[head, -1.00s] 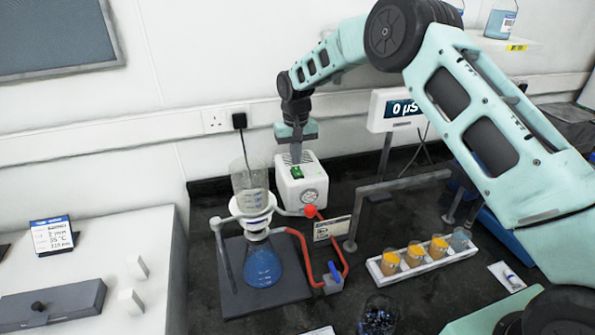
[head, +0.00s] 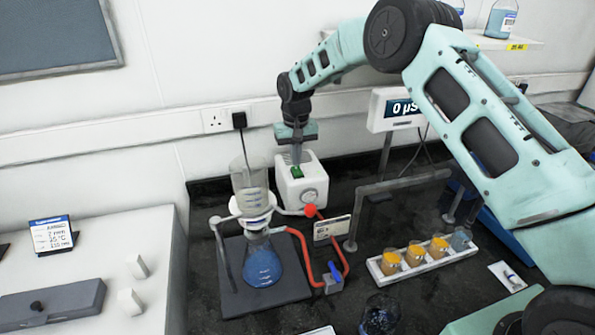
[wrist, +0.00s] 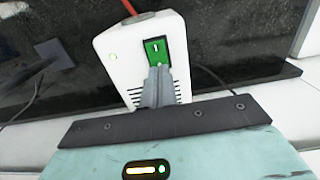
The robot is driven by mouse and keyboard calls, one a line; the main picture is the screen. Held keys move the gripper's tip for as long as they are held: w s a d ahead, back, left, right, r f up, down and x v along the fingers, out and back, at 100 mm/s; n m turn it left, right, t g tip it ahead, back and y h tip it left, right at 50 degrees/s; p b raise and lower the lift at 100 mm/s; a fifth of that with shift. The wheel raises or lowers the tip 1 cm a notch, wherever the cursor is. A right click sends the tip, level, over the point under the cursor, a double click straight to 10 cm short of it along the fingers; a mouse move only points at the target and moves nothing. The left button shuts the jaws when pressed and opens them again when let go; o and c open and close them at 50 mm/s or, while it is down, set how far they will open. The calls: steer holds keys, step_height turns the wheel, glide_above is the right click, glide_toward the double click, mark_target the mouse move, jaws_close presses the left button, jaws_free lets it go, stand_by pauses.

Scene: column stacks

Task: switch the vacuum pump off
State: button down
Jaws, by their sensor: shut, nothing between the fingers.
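The vacuum pump (head: 301,184) is a white box with a round gauge on its front, standing on the dark bench against the wall. Its green rocker switch (head: 297,172) is on the top face. In the wrist view the switch (wrist: 157,50) shows a white bar mark at its far end, and a small pale-green light glows on the casing. My gripper (head: 296,160) points down with shut fingers at the switch. In the wrist view the shut fingertips (wrist: 158,70) overlap the near end of the switch; I cannot tell whether they touch it.
A filter flask (head: 262,262) with blue liquid stands on a dark plate in front of the pump, with a glass funnel above it. Red tubing (head: 304,246) runs beside it. A metal frame (head: 400,186) and a white rack of vials (head: 424,256) are to the right.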

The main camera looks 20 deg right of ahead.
steer(key=shift+f+b, duration=0.35)
steer(key=shift+f, duration=0.35)
steer(key=shift+r, duration=0.1)
steer(key=shift+r+p, duration=2.05)
steer(key=shift+r, duration=1.4)
